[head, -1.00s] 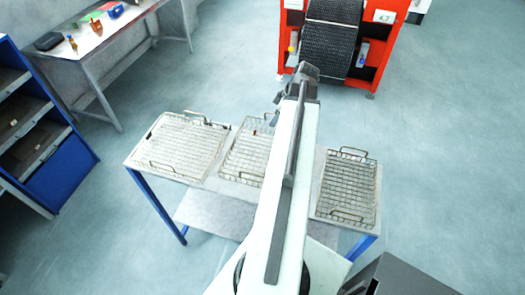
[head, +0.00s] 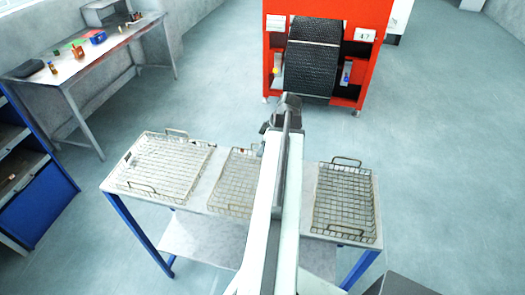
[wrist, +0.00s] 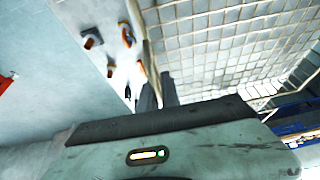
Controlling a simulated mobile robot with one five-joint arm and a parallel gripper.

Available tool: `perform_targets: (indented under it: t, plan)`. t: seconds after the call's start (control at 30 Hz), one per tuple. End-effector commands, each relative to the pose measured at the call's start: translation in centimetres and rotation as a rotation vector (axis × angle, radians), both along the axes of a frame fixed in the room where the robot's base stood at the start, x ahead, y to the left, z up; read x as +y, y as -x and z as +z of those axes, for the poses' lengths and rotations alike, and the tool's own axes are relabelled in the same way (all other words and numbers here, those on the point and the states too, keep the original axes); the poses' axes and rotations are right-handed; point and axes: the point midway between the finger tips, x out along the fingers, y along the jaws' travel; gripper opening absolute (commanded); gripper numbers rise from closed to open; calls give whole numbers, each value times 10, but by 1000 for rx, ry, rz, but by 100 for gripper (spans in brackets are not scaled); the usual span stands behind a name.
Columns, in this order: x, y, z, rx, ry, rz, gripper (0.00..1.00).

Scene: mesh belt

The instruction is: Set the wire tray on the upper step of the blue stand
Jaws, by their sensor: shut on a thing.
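Three wire trays lie side by side on a pale table. The left wire tray (head: 165,168) and right wire tray (head: 345,198) are in plain view; the middle wire tray (head: 232,182) is partly hidden behind my arm. In the wrist view my gripper (wrist: 158,88) is shut at the rim of a wire tray (wrist: 225,45), whose mesh fills the upper right. This seems to be the middle tray, but my arm hides the contact in the head view. A blue stand (head: 45,200) with sloped steps is cut off at the left edge.
The pale table (head: 200,232) has blue legs and a lower shelf. A red machine (head: 274,35) with a dark mesh belt stands beyond it. A grey workbench (head: 110,58) with small items is at the back left. Open floor (head: 440,150) lies to the right.

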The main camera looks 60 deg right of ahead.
Motion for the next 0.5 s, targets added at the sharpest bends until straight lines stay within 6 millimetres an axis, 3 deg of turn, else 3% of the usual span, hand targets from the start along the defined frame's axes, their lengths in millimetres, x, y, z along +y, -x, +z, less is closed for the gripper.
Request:
perform_targets:
  t: [0.03, 0.1, 0.5]
  plan:
    - [0, 0, -2, 0, 0, 0, 12]
    - [0, 0, -1, 0, 0, 0, 29]
    - [0, 1, 4, 0, 0, -1, 29]
